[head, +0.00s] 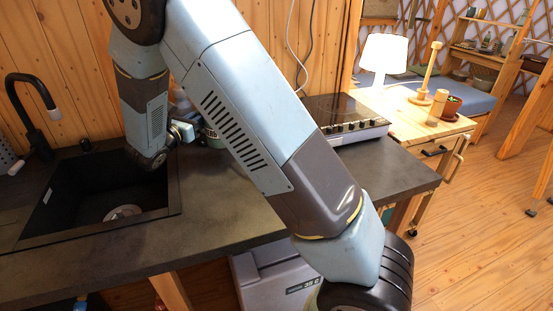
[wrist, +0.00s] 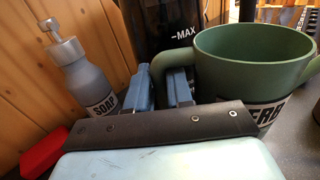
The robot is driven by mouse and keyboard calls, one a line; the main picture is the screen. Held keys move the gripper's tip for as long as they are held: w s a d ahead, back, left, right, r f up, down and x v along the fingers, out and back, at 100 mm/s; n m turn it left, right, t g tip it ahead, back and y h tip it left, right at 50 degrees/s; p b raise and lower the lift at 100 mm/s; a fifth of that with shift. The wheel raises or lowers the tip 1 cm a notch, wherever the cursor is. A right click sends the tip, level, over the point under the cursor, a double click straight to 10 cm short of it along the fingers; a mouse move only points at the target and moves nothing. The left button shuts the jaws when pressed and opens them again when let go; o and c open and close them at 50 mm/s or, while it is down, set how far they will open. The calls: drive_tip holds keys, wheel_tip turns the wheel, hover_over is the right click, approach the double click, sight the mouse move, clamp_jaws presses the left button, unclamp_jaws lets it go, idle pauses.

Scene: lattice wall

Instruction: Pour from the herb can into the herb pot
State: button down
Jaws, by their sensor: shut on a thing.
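The herb can is a green mug-like can (wrist: 235,60) with a black-and-white label, partly cut off, at the right of the wrist view. Its handle (wrist: 172,58) sticks out to the left. My gripper (wrist: 165,84), with blue fingers, is shut on this handle, and the can looks upright.
A grey soap bottle (wrist: 88,78), a red object (wrist: 45,152) and a dark container marked MAX (wrist: 180,25) are close by. The dark counter (head: 225,218) has a sink (head: 100,200) and a hob (head: 340,117). A lamp (head: 384,56) and wooden stand (head: 428,75) are near the pot.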

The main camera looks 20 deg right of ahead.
drive_tip(key=shift+w+a+f, duration=0.25)
drive_tip(key=shift+f, duration=0.05)
drive_tip(key=shift+r, duration=2.05)
